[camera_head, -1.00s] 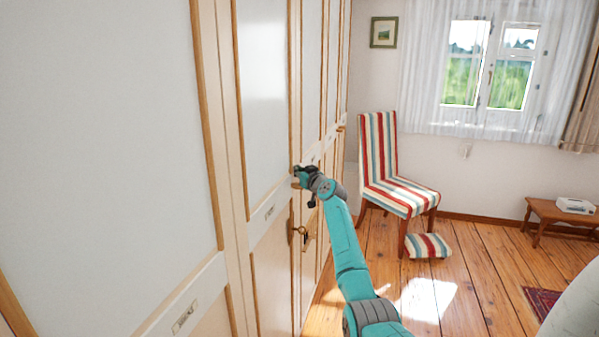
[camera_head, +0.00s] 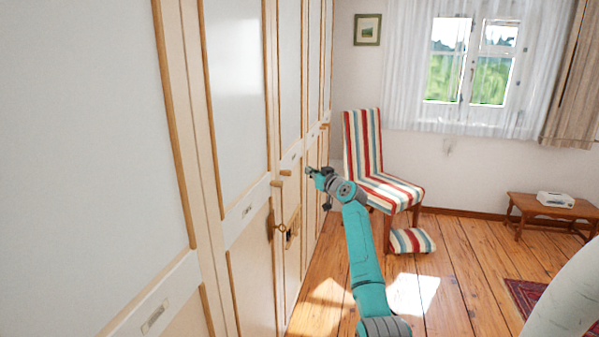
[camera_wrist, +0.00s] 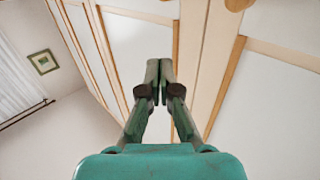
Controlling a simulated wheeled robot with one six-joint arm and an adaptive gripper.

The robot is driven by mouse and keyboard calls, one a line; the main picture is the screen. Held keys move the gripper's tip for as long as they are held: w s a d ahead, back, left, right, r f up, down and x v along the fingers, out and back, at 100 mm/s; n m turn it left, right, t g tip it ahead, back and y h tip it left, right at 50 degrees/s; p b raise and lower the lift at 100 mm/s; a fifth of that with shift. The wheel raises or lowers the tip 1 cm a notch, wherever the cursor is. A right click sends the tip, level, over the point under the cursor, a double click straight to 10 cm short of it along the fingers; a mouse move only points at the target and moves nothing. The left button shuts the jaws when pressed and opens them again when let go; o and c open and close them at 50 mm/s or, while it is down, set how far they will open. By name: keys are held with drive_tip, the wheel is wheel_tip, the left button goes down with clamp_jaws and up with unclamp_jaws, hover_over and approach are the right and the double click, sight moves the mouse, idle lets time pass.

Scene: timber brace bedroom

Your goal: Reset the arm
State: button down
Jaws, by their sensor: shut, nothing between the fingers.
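My teal arm (camera_head: 362,255) reaches forward from the bottom of the head view, with the wrist bent toward the wardrobe. My gripper (camera_head: 310,171) is at its end, close to the wardrobe front (camera_head: 240,120) and left of the striped chair. In the wrist view my gripper (camera_wrist: 159,68) has its two fingers together, with nothing between them. The wardrobe panels (camera_wrist: 130,40) lie behind the fingers there. In the head view I cannot tell for certain whether the gripper touches the wardrobe.
A red, white and blue striped chair (camera_head: 380,180) stands beyond the arm, with a striped cushion (camera_head: 411,240) on the floor by it. A low wooden table (camera_head: 552,206) and red rug (camera_head: 540,300) lie to the right. Wooden floor (camera_head: 450,265) between them is clear.

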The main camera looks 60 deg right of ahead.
drive_tip(key=shift+s+d, duration=0.2)
drive_tip(key=shift+s, duration=0.4)
